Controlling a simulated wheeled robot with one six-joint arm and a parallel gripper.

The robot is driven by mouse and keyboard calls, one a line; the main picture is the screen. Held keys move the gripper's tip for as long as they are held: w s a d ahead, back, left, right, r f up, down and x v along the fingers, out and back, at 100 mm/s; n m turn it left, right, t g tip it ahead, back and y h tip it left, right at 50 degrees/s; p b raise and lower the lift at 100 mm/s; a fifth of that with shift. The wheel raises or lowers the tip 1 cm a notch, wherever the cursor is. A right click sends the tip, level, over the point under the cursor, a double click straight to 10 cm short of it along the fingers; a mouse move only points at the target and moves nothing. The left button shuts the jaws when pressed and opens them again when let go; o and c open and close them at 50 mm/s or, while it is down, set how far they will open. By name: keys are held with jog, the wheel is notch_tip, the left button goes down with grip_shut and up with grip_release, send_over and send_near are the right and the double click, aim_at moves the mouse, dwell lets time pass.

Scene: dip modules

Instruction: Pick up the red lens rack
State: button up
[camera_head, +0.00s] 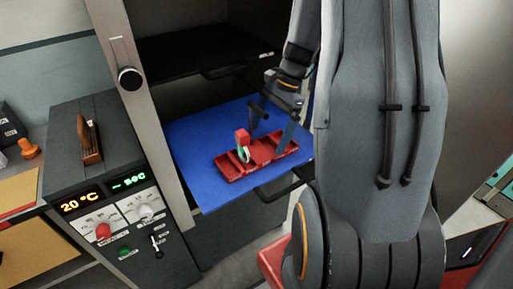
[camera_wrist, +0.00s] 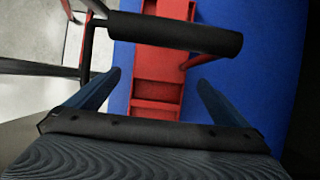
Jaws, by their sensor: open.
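The red lens rack (camera_head: 232,170) is a long, shallow tray with compartments, lying on a blue shelf (camera_head: 200,158). A red upright piece (camera_head: 242,137) with a pale ring-like lens (camera_head: 243,154) stands on its left part. My gripper (camera_head: 269,130) is open over the right part of the rack, one finger on the far side and one on the near side. In the wrist view the rack (camera_wrist: 155,88) runs between the two spread fingers of my gripper (camera_wrist: 159,80). I cannot tell whether the fingers touch it.
A dark shelf (camera_head: 200,48) lies above the blue one, inside a cabinet with a pale left post (camera_head: 150,110). A dark bar (camera_wrist: 175,33) crosses the wrist view. A control box (camera_head: 110,215) with dials stands at left. The blue shelf's left part is clear.

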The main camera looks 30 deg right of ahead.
aim_at(260, 150)
jog(key=p+x, duration=0.2)
jog(key=x, duration=0.2)
jog(key=shift+a+r, duration=0.1)
jog(key=shift+a+f, duration=0.2)
jog(key=shift+f, duration=0.45)
jog(key=shift+c, duration=0.3)
jog(key=c, duration=1.3)
jog(key=shift+r, duration=0.2)
